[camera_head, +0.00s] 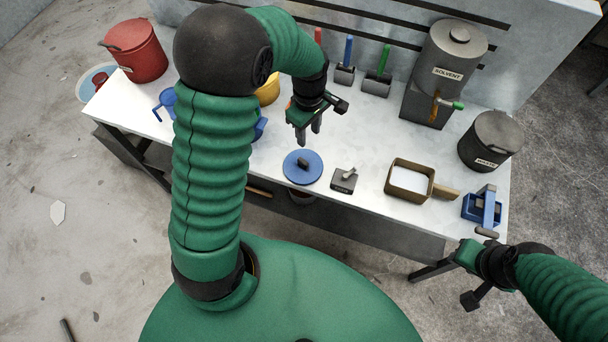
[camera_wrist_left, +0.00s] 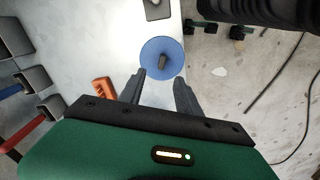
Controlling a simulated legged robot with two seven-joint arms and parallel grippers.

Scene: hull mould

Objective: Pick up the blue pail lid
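The blue pail lid (camera_head: 290,167), a round disc with a dark knob, lies flat near the front edge of the white table. My left gripper (camera_head: 309,136) is above the table, just behind the lid, pointing down, apart from it. In the left wrist view, the lid (camera_wrist_left: 152,50) shows just beyond the fingertips of my left gripper (camera_wrist_left: 158,78), which are spread with nothing between them. My right gripper (camera_head: 478,268) is low at the right, off the table's front edge; its fingers are not clear.
A small grey block (camera_head: 344,180) sits right of the lid. Farther right are a brown tray (camera_head: 409,193), a blue tool (camera_head: 483,206) and a dark waste pail (camera_head: 491,140). A solvent drum (camera_head: 450,60) stands behind. A yellow container (camera_head: 268,91) is partly behind my left arm.

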